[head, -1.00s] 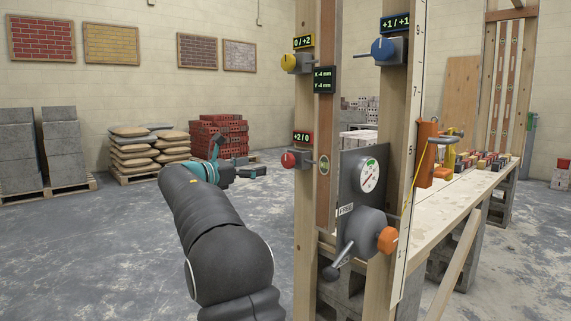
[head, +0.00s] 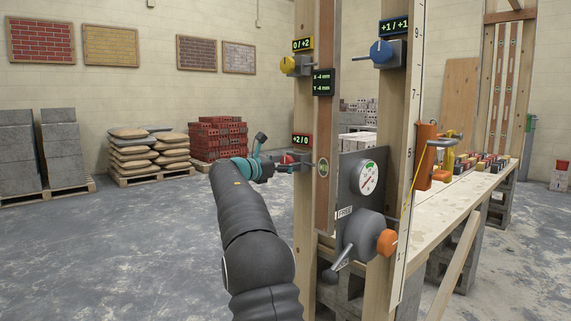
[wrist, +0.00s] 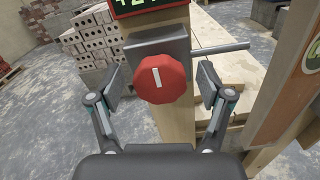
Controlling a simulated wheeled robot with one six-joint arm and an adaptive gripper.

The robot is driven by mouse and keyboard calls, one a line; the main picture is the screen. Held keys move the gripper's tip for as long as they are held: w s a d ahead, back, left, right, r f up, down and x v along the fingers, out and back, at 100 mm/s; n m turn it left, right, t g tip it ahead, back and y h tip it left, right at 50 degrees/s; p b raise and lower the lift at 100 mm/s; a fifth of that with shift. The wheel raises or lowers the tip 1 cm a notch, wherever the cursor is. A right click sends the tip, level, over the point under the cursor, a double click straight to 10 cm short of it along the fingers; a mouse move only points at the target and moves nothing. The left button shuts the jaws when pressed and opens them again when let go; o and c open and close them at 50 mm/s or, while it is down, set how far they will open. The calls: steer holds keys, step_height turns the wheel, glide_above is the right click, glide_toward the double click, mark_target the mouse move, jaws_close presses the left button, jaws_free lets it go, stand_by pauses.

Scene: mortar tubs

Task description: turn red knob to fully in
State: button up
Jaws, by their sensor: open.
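The red knob (wrist: 161,80) with a white line on its face is centred in the wrist view, on a grey block (wrist: 163,44) fixed to a wooden post. My gripper (wrist: 161,88) is open, with one finger on each side of the knob and a visible gap on both sides. The white line stands almost upright, leaning slightly. A display (head: 301,139) above the knob reads "+2/0" in the head view.
A yellow knob (head: 288,65) and a blue knob (head: 382,51) sit higher on the posts. A dial panel (head: 363,182) with a grey crank housing (head: 365,232) and an orange knob (head: 387,243) stand to the right. A metal rod (wrist: 222,49) sticks out right of the red knob's block.

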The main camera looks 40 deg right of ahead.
steer(key=c, duration=1.2)
steer(key=shift+m, duration=0.3)
